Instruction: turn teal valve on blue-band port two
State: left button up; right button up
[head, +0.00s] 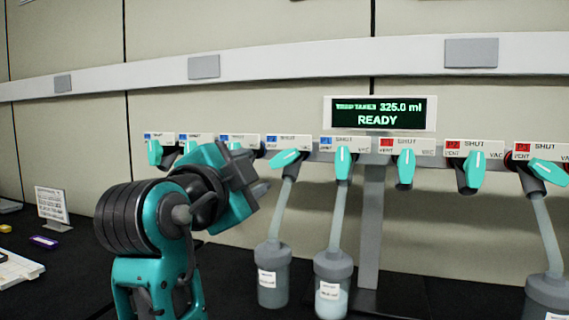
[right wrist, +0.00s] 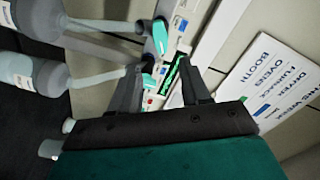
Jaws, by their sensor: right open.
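A row of ports with teal valve handles runs along the rail. Counting from the left in the head view, the second blue-band port (head: 195,137) has its lower part hidden behind my right arm; only a bit of its teal valve (head: 190,147) shows. The first blue-band port's teal valve (head: 154,152) hangs roughly upright. My right gripper (head: 262,188) is in front of the rail, below the third and fourth blue labels, pointing right. Its jaws are open and empty; in the right wrist view the fingers (right wrist: 172,92) stand apart, with valves and the display beyond. My left gripper is not in view.
Flasks (head: 273,282) (head: 333,290) hang from the fourth and fifth ports, close right of my gripper. Red-band ports (head: 405,146) follow, with a flask (head: 549,296) far right. A display (head: 378,114) reads READY. A card (head: 52,206) stands at left.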

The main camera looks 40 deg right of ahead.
aim_at(282, 160)
jog(key=p+x, duration=0.1)
jog(key=x, duration=1.1)
jog(key=shift+d+r, duration=0.1)
jog(key=shift+d, duration=0.3)
grip_shut()
